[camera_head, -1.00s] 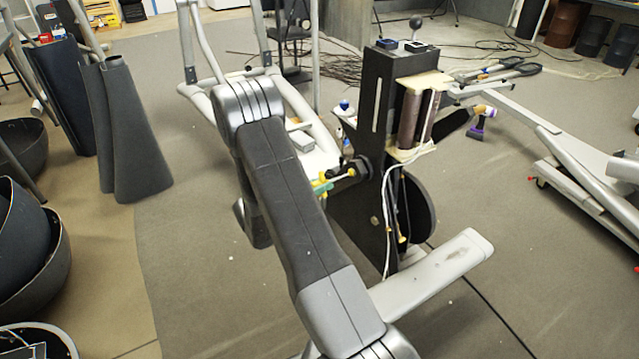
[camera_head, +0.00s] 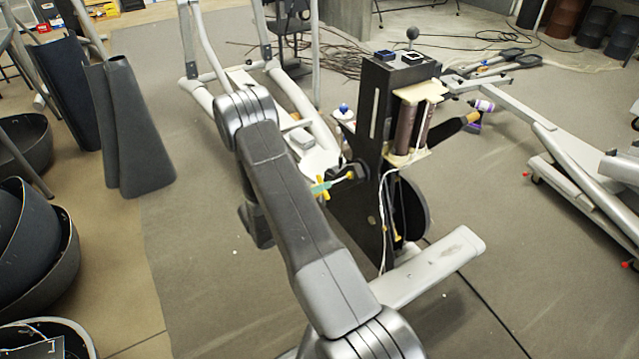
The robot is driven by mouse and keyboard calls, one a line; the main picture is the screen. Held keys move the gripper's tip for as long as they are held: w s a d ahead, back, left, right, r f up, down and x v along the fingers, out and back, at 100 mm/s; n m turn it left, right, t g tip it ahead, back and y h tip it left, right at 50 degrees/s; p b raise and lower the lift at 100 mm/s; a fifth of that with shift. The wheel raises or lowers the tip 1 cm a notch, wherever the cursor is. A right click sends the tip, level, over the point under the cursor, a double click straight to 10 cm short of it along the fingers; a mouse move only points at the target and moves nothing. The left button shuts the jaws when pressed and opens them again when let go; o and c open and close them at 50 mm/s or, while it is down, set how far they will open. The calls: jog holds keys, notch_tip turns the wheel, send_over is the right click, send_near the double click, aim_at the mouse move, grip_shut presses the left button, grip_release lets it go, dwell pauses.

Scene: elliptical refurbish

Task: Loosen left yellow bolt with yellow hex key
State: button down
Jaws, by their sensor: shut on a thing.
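The dark upright frame (camera_head: 372,120) of the elliptical stands right of centre. A small yellow spot that looks like the left yellow bolt (camera_head: 351,175) shows on the dark hub at the frame's left side. The yellow hex key (camera_head: 322,192) is just left of it, its shaft pointing toward that spot. Whether its tip sits in the bolt is too small to tell. My gripper (camera_head: 318,188) shows only as a small green part at the key, shut on it. The rest of my gripper is hidden behind my arm.
A pale floor bar (camera_head: 430,268) of the machine lies at front right. Pale rails (camera_head: 300,100) stand behind my arm. Dark bowl-shaped covers (camera_head: 40,240) and tall grey covers (camera_head: 130,130) stand at left. The left-centre floor is clear.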

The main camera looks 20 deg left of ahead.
jog(key=n+p, duration=0.3)
jog(key=n, duration=0.1)
jog(key=shift+r, duration=0.15)
jog(key=shift+n, duration=0.3)
jog(key=shift+s+a, duration=0.15)
jog(key=v, duration=0.8)
jog(key=shift+s+a+b, duration=0.2)
jog(key=shift+b, duration=0.2)
dwell(0.4)
